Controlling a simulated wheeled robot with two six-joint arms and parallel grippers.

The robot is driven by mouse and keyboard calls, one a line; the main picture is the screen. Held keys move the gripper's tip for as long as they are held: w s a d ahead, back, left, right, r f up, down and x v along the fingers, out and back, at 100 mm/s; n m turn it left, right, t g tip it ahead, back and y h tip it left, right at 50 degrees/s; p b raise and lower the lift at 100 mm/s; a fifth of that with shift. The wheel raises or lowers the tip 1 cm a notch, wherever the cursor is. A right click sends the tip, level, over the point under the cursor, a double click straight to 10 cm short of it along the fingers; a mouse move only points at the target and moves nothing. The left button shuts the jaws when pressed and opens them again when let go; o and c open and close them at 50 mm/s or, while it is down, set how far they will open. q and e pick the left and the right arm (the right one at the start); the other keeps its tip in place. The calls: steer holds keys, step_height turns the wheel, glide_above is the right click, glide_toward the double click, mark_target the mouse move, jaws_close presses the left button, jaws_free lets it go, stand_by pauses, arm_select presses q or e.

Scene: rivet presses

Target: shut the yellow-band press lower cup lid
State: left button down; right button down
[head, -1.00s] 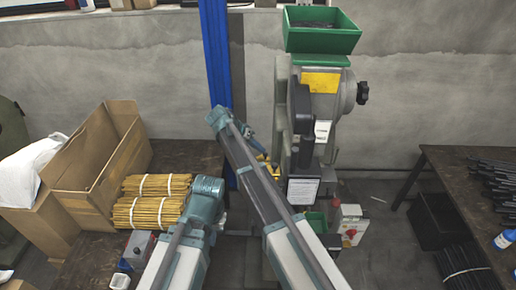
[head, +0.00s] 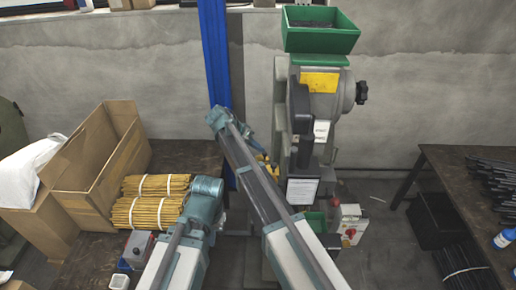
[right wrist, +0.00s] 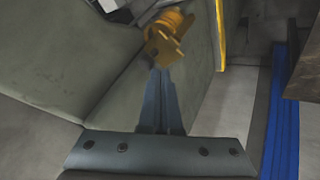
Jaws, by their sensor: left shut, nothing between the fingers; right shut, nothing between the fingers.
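The press (head: 325,105) with the yellow band (head: 319,82) stands upright at the centre right in the head view. A small yellow-orange cup part (head: 272,171) shows low on its left side, partly hidden by my right arm. In the right wrist view, this orange cup (right wrist: 176,22) has a square yellow lid plate (right wrist: 162,48); I cannot tell how far the lid is open. My right gripper (right wrist: 161,72) is shut and empty, its tips right at the plate's lower edge; I cannot tell whether they touch. My left arm is folded at the lower left, its gripper out of sight.
A blue post (head: 217,60) stands left of the press. A cardboard box (head: 95,165) and yellow rod bundles (head: 150,210) lie on the left table. A control box (head: 348,225) is at the press's lower right. A dark table (head: 455,190) stands at right.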

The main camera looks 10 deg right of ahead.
steer(key=shift+s, duration=0.1)
stand_by(0.3)
steer(key=shift+s+a, duration=0.5)
steer(key=shift+s, duration=0.05)
steer(key=shift+w, duration=0.15)
